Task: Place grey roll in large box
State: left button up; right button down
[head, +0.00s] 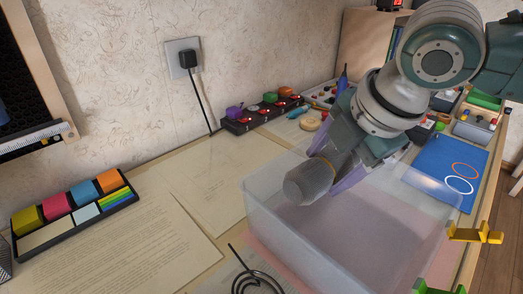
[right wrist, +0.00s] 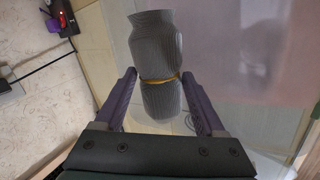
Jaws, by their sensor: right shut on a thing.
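The grey roll (head: 306,183) is a ribbed grey cylinder held tilted in my right gripper (head: 335,163). In the right wrist view the roll (right wrist: 153,45) has a yellow band around its middle and sits between the two purple fingers of the gripper (right wrist: 160,95). The large box (head: 290,238) is translucent, open at the top, with a pinkish floor. In the head view the roll appears over the box's back left part, near its rim; whether it is above or below the rim height is hard to tell. My left gripper is out of view.
A black coil (head: 258,282) lies just in front of the box. A blue mat with rings (head: 432,168) lies to its right. A colour tray (head: 75,212) and paper sheets (head: 130,255) lie at left. A dark rack (head: 262,116) stands by the wall.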

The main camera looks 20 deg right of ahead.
pick_arm(q)
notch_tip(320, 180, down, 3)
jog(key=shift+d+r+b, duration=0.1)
jog(key=shift+b, duration=1.05)
pick_arm(e)
notch_tip(320, 180, down, 10)
jog(key=shift+r, duration=0.25)
jog(key=shift+c, duration=1.2)
grip_release()
jog(key=shift+r, duration=0.15)
pick_arm(q)
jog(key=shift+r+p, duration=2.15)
jog(key=shift+p, duration=0.05)
pick_arm(e)
jog(key=v, duration=1.1)
jog(key=shift+r, duration=0.35)
